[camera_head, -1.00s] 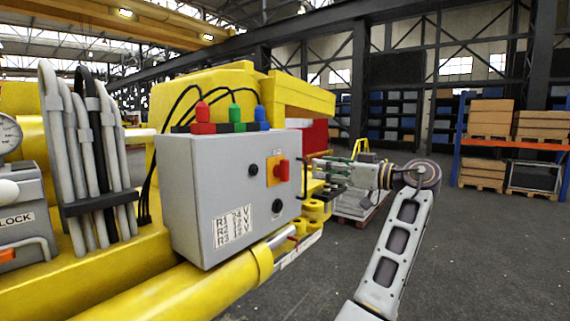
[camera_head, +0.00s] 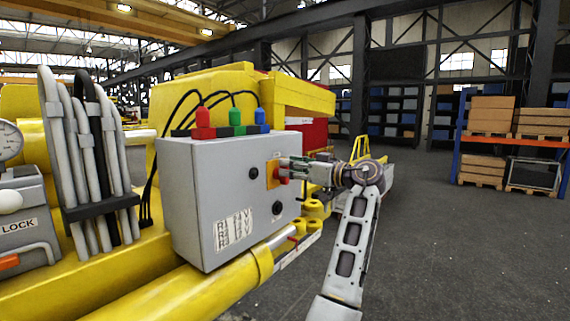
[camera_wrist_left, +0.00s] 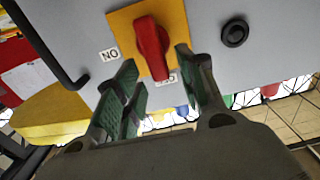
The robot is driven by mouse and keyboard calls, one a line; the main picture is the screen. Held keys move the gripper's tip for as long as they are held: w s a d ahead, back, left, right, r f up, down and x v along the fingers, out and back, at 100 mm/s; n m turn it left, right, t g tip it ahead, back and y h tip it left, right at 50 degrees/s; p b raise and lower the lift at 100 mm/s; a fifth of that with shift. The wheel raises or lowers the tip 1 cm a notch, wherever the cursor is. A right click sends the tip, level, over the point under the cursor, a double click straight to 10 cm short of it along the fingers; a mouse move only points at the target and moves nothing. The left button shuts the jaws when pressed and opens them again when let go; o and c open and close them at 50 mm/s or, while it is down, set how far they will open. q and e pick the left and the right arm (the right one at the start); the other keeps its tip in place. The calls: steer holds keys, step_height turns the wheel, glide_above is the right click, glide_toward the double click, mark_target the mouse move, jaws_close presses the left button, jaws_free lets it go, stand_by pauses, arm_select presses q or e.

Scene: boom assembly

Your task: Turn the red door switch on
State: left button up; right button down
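The red door switch (camera_head: 283,181) sits on an orange plate (camera_head: 271,182) on the front of a grey control box (camera_head: 215,185). My left gripper (camera_head: 288,168) is at the switch and partly hides it in the head view. In the left wrist view the red switch (camera_wrist_left: 152,46) shows as a raised lever on the orange plate. My left gripper (camera_wrist_left: 157,64) is open there, with one green-padded finger on each side of the lever's lower end. Contact cannot be told. A label (camera_wrist_left: 109,54) beside the plate reads "NO"; another is partly hidden by the lever. My right gripper is not in view.
A black round knob (camera_wrist_left: 234,33) and a black handle (camera_wrist_left: 50,50) flank the switch in the wrist view. Red, green and blue connectors (camera_head: 235,117) stand on the box. Yellow machine parts (camera_head: 180,285) lie below it. The floor at right is clear.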

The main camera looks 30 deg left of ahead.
arm_select(q)
steer(key=shift+w+a, duration=0.1)
steer(key=shift+a, duration=1.25)
steer(key=c, duration=0.7)
